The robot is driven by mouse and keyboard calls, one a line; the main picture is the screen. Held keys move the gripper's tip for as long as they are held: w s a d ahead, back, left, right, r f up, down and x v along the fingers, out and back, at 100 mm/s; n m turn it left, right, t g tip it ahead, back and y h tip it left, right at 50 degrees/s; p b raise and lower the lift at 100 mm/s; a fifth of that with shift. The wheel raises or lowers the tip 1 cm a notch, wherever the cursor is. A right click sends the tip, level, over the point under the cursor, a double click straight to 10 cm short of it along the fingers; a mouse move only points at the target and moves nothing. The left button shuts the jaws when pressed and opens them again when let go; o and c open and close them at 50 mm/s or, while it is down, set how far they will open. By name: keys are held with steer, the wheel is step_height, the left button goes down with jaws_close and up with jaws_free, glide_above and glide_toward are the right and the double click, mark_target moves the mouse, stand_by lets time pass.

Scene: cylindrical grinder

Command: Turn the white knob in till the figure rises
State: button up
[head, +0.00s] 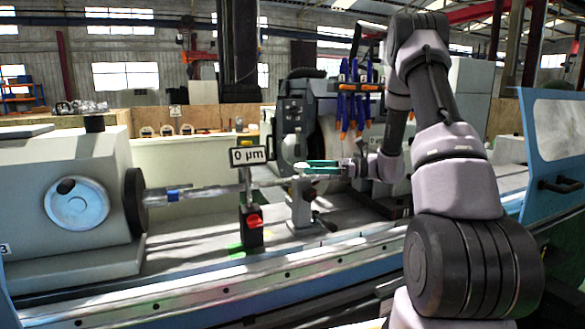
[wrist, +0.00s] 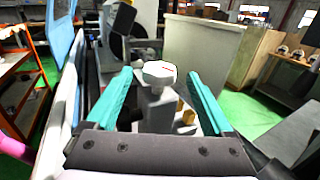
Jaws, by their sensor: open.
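The white knob (wrist: 159,73) shows in the wrist view on top of a grey block (wrist: 160,110). My gripper (wrist: 160,77) is open, with its teal fingers on either side of the knob and a visible gap on both sides. In the head view my gripper (head: 312,167) reaches in from the right at the top of a grey stand (head: 300,205). The knob is hard to make out there. A sign (head: 248,155) reads "0 µm" above a black and red gauge base (head: 252,228).
A shaft (head: 205,192) runs from the grey headstock (head: 70,190) toward the stand. The gauge stands close left of the stand. A blue-framed door (head: 555,140) is at the right. The machine bed (head: 200,295) is clear in front.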

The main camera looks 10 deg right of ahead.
steer(key=x, duration=0.6)
steer(key=shift+a, duration=0.25)
steer(key=shift+w, duration=0.1)
jaws_close()
steer(key=c, duration=1.4)
jaws_free()
steer(key=shift+o, duration=0.2)
steer(key=shift+m+t, duration=0.4)
steer(key=shift+t, duration=0.2)
steer(key=m+t+h, duration=0.1)
steer(key=t, duration=0.1)
steer(key=m+t+h, duration=0.1)
steer(key=shift+w+d+m+t, duration=0.15)
steer(key=shift+w+m+t, duration=0.15)
steer(key=shift+t, duration=0.1)
steer(key=shift+w+d+m+t+h, duration=0.15)
steer(key=shift+m+t+h, duration=0.75)
steer(key=shift+t, duration=0.1)
steer(key=shift+w+d+m+t+h, duration=0.15)
steer(key=shift+w+m+t+h, duration=0.05)
steer(key=shift+m+t+h, duration=0.7)
steer(key=o, duration=1.4)
steer(key=shift+c, duration=0.2)
